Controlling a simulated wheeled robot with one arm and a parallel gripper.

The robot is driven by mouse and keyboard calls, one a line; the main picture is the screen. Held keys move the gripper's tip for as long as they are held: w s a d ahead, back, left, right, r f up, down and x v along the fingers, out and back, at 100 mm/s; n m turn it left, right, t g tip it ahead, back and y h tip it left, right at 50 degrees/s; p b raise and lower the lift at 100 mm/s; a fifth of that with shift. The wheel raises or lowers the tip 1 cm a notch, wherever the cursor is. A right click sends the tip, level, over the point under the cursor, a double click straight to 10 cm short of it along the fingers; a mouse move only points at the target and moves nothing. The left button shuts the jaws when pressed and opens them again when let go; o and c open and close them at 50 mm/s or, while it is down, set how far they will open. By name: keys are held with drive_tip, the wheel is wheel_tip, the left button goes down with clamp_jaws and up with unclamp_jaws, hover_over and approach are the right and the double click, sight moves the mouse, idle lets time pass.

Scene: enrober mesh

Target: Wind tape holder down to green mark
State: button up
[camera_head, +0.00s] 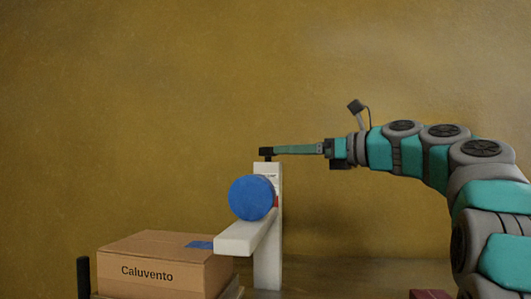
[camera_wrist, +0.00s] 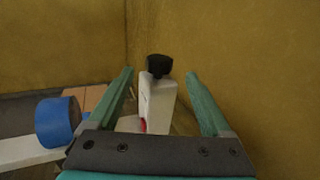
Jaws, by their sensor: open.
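The tape holder has a white upright post (camera_head: 268,270) with a black knob (camera_head: 266,152) on top. A blue roll of tape (camera_head: 251,197) and a white arm (camera_head: 238,240) stick out from the post toward the front left. A small red patch (camera_head: 276,202) shows on the post beside the roll. My gripper (camera_wrist: 160,74) is open, with its two green fingers on either side of the black knob (camera_wrist: 159,66) in the wrist view. I cannot tell whether they touch it. In the head view, my gripper (camera_head: 276,150) is level with the knob. No green mark can be made out.
A cardboard box (camera_head: 160,272) marked "Caluvento", with a blue patch on top, stands at the lower left below the white arm. A dark upright post (camera_head: 83,278) stands left of it. A dark red object (camera_head: 430,294) shows at the bottom right. A plain wall is behind.

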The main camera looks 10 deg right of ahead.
sight(268, 151)
drive_tip(key=x, duration=0.7)
clamp_jaws()
idle(0.6)
